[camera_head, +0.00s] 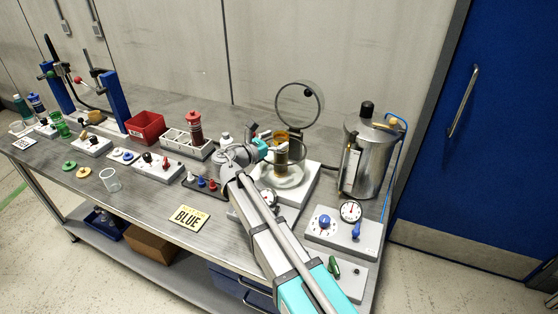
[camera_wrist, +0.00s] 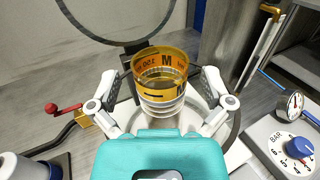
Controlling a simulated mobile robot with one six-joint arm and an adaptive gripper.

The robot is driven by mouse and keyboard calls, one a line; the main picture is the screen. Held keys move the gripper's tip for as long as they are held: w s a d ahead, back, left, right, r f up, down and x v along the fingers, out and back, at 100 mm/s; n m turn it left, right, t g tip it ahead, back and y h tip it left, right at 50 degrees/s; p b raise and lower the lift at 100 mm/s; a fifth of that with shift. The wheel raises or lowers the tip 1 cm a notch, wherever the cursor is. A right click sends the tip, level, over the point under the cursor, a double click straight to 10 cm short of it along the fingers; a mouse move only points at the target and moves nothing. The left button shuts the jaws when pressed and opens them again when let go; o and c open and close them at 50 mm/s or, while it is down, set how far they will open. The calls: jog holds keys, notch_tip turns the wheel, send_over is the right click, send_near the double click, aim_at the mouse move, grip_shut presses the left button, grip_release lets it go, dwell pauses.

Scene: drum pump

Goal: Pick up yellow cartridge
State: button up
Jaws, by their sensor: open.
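The yellow cartridge (camera_wrist: 162,72) is an amber, see-through cylinder with dark lettering and an "M" inside its rim. It stands upright on a white round base in the wrist view, and it also shows in the head view (camera_head: 281,158), partly hidden behind my arm. My gripper (camera_wrist: 160,92) is open, with one finger on each side of the cartridge. Gaps show between the fingers and the cartridge wall in the wrist view. In the head view my gripper (camera_head: 268,150) is beside the cartridge; its fingertips are hard to make out.
An open round lid (camera_head: 299,108) stands up behind the cartridge. A steel tank (camera_head: 367,155) and a panel with a gauge and blue knob (camera_head: 343,230) are to the right. A red cartridge (camera_head: 195,128) stands in a grey rack to the left. A "BLUE" sign (camera_head: 188,217) lies near the front edge.

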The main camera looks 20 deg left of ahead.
jog(key=shift+x, duration=0.9)
jog(key=c, duration=1.3)
jog(key=shift+r, duration=0.1)
notch_tip(320, 180, up, 10)
jog(key=p, duration=1)
